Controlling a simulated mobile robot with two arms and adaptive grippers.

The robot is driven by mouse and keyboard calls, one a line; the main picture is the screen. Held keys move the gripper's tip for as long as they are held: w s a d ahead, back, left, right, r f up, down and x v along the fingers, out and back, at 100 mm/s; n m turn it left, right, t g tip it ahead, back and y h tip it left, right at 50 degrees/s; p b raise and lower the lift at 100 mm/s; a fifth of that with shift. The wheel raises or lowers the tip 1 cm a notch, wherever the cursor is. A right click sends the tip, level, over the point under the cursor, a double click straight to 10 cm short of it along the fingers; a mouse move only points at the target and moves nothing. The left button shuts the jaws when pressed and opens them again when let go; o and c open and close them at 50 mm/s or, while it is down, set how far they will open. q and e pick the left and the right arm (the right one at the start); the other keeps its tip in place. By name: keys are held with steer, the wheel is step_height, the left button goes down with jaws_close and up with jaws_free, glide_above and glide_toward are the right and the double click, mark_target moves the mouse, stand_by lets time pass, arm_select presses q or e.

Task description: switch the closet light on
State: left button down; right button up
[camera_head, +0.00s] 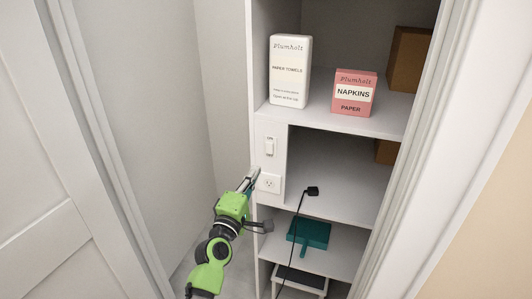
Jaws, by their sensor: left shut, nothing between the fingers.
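A white light switch (269,146) sits on the narrow front panel of the closet shelving, with small lettering above its rocker. Whether it is on or off is too small to tell. A white power outlet (269,184) is just below it on the same panel. My left gripper (252,173) is shut and empty, with its fingertips pointing up beside the left edge of the panel, below the switch and near the outlet. Whether the tips touch the panel I cannot tell. My right gripper is not in view.
Paper towels (290,72) and a napkins box (354,93) stand on the upper shelf. A black plug (312,191) with a hanging cord lies on the middle shelf. A teal dustpan (309,234) is lower. Door frames flank the closet on both sides.

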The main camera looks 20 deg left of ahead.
mark_target(269, 145)
arm_select(q)
steer(key=w+b, duration=0.1)
steer(key=w, duration=0.2)
steer(key=w+r+b, duration=0.1)
steer(key=w, duration=0.3)
steer(key=w+b, duration=0.1)
steer(key=w, duration=0.2)
steer(key=shift+w+d+r, duration=0.15)
steer(key=shift+w+d, duration=0.05)
steer(key=shift+w, duration=0.05)
steer(key=p, duration=0.1)
steer(key=r+p, duration=0.1)
steer(key=p, duration=0.1)
steer(key=shift+w+g, duration=0.25)
steer(key=shift+g, duration=0.05)
steer(key=shift+f, duration=0.3)
